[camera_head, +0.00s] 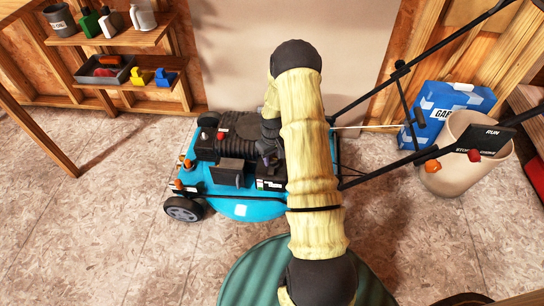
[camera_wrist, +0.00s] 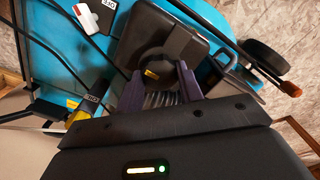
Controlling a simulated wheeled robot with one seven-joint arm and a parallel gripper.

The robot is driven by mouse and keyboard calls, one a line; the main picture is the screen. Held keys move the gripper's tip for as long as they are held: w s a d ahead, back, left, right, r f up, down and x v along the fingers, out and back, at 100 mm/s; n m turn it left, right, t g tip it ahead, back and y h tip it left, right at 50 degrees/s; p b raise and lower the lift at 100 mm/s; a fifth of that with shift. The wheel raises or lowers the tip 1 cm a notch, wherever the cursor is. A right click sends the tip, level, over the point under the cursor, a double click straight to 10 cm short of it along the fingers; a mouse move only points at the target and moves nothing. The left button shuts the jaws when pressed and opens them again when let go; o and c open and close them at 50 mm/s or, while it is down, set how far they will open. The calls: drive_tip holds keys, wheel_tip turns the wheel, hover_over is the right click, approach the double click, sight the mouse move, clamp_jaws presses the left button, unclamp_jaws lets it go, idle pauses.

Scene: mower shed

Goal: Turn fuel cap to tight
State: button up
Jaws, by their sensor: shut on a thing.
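The mower has a teal deck (camera_head: 243,208) and a black engine; it stands on the floor in the middle of the head view, and its deck also shows in the wrist view (camera_wrist: 50,42). The dark round fuel cap (camera_wrist: 155,65), with a small yellow mark, sits on a black squarish tank top in the wrist view. My gripper (camera_wrist: 158,80) is shut on the cap, with one purple finger on each side of it. In the head view my gripper (camera_head: 268,152) is down at the engine, and I cannot make out the cap there. The cap's angle is hard to read.
The mower's black handle bars with a control panel (camera_head: 484,140) reach to the right. A beige bin (camera_head: 465,165) and a blue box (camera_head: 435,108) stand there. A wooden shelf (camera_head: 120,40) with bottles is at back left. The floor at left is clear.

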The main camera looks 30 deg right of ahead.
drive_tip(key=shift+r+m, duration=0.1)
drive_tip(key=shift+m, duration=0.2)
drive_tip(key=m+p, duration=0.3)
drive_tip(key=shift+r, duration=0.1)
drive_tip(key=m+p, duration=0.3)
drive_tip(key=m, duration=0.1)
drive_tip(key=shift+m, duration=0.4)
drive_tip(key=m+p, duration=0.2)
drive_tip(key=m, duration=0.2)
drive_tip(key=shift+m, duration=0.3)
drive_tip(key=m+p, duration=0.1)
drive_tip(key=m, duration=0.3)
drive_tip(key=shift+f+m, duration=0.2)
drive_tip(key=shift+m, duration=0.2)
drive_tip(key=o, duration=1)
drive_tip(key=shift+r, duration=0.15)
